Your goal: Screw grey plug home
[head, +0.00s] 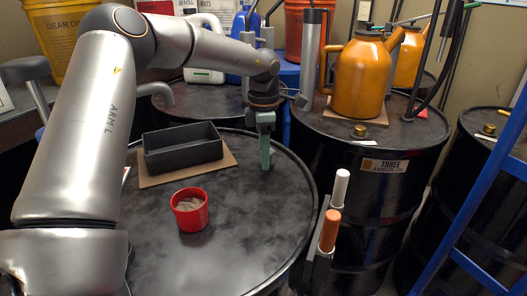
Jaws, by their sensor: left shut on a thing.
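My left gripper (265,150) points down at the right rear part of the near black drum's top (240,235), close to its rim. Its green fingers are shut with their tips at or very near the drum top. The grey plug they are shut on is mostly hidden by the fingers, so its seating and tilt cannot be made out. My right gripper is not in view.
A black tray (183,160) on cardboard and a red cup (190,222) stand left of the gripper. An orange can (357,80) stands on the drum behind. Orange (329,230) and white (341,187) handles rise at the near drum's right edge. A blue frame (480,195) is far right.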

